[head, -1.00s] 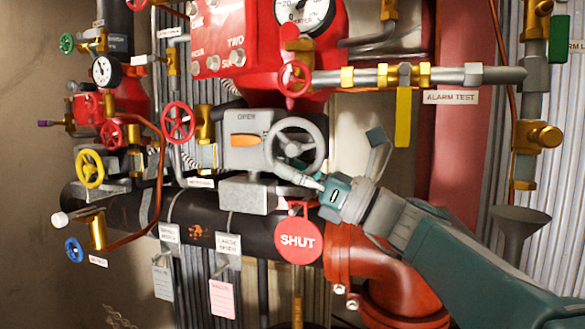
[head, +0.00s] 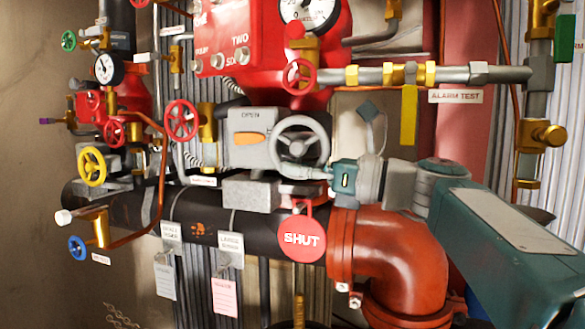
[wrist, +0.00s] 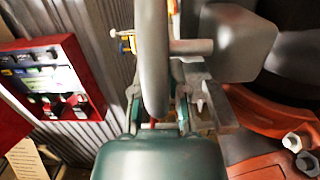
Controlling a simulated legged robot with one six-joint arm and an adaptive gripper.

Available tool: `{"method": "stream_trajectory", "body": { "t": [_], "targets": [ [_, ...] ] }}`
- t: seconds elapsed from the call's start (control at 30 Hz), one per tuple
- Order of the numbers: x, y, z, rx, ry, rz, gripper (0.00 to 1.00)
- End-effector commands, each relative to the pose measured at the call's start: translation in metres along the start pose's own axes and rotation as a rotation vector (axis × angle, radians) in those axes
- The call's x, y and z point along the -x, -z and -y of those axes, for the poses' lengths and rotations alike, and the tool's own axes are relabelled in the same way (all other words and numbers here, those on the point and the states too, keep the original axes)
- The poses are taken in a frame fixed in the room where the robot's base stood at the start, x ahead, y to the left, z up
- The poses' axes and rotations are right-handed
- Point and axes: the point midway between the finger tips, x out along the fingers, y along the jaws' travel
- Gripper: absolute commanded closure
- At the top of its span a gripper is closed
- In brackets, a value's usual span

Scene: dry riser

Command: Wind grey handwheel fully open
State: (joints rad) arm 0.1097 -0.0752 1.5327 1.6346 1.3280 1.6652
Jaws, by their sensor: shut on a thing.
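The grey handwheel (head: 301,145) stands on the front of a grey gearbox (head: 244,156) marked OPEN, with an orange indicator (head: 248,140) lying nearly level in its window. My gripper (head: 297,169) is at the wheel's lower rim, shut on it, coming from the right. In the wrist view the wheel (wrist: 152,60) shows edge-on, its rim running down between the fingers of my gripper (wrist: 158,112). The wheel's shaft (wrist: 190,47) runs right to the gearbox. The fingertips are partly hidden behind the rim and palm.
A red SHUT tag (head: 302,238) hangs just below my gripper. An orange-red pipe elbow (head: 400,265) lies under my forearm. A brass-fitted pipe (head: 430,74) with a yellow lever (head: 408,115) runs above. Red handwheels (head: 181,120) and a yellow one (head: 92,166) stand left.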

Motion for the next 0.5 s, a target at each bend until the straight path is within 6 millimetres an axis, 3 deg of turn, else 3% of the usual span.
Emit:
{"method": "stream_trajectory", "body": {
  "t": [0.2,0.5],
  "targets": [
    [0.0031,-0.0017,0.0007,0.001,0.004,-0.098,1.0],
    [0.0037,-0.002,0.0006,0.0,0.006,-0.111,1.0]
  ]
}}
